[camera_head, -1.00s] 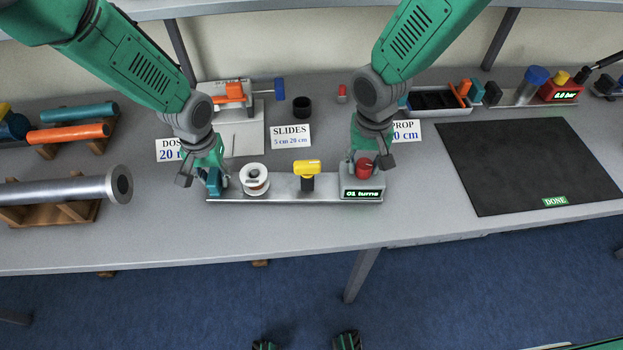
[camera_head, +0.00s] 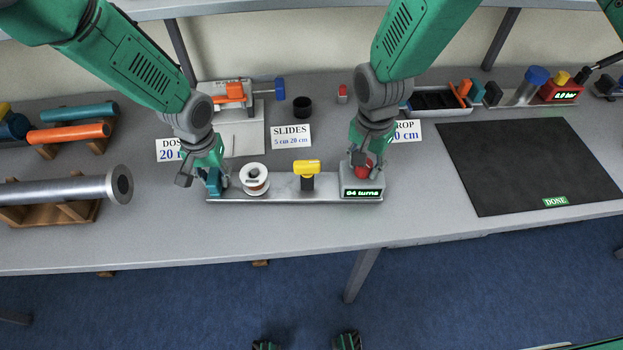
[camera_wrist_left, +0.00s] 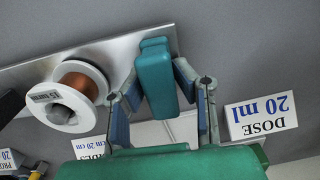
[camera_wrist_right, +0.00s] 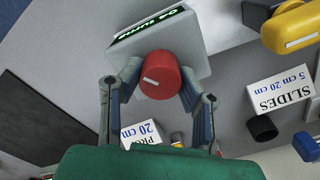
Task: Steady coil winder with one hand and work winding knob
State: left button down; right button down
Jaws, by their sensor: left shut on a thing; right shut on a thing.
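The coil winder's metal base plate (camera_head: 282,192) lies along the table's front part. It carries a white spool with copper wire (camera_head: 254,179), a yellow-topped piece (camera_head: 306,168) and a grey box with a lit display (camera_head: 362,193), which appears to read "04 turns". My left gripper (camera_head: 213,180) is shut on the teal block (camera_wrist_left: 155,75) at the plate's left end. My right gripper (camera_head: 363,165) is shut on the red winding knob (camera_wrist_right: 160,76) on top of the box; in the right wrist view its fingers are on both sides of the knob.
Left of the winder, a metal cylinder (camera_head: 70,190) lies on a wooden stand. A "SLIDES" card (camera_head: 290,135) and a black cup (camera_head: 302,107) stand behind. A dark mat (camera_head: 530,165) lies to the right. The table is clear in front of the winder.

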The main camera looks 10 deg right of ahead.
jog(key=shift+a, duration=0.45)
jog(key=m, duration=0.3)
jog(key=shift+m, duration=0.3)
jog(key=shift+d+m, duration=0.1)
jog(key=shift+m, duration=1.6)
jog(key=shift+m, duration=1.7)
